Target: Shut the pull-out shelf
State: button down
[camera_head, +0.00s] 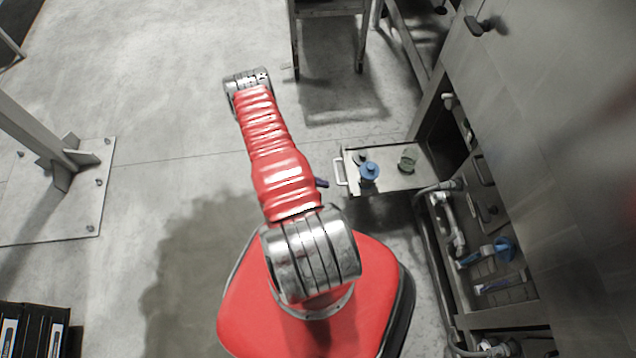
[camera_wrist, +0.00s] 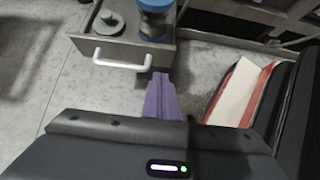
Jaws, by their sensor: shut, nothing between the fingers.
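The pull-out shelf (camera_head: 398,181) sticks out of the grey machine on the right in the head view, with a pale handle (camera_head: 340,172) on its front. In the wrist view the shelf front (camera_wrist: 120,52) is at the upper left, with its white bar handle (camera_wrist: 122,62) facing me. My gripper (camera_wrist: 162,78) is shut and empty; its purple fingers point at the shelf front, just right of the handle. I cannot tell whether the fingertips touch it. In the head view my arm hides most of the gripper; only a small purple part (camera_head: 321,183) shows beside it.
The machine (camera_head: 560,120) with pipes and blue valves borders the right. A metal stand (camera_head: 330,8) is at the top. A post (camera_head: 40,135) stands left; floor between is clear.

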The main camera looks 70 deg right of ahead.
aim_at(349, 187)
jog(key=shift+s+d+f, duration=0.6)
jog(key=shift+s+d, duration=0.1)
jog(key=shift+s, duration=0.45)
jog(key=shift+s+d+f, duration=0.65)
jog(key=shift+s, duration=0.5)
jog(key=shift+s+d+f, duration=0.6)
jog(key=shift+s+d, duration=0.1)
jog(key=shift+s, duration=0.45)
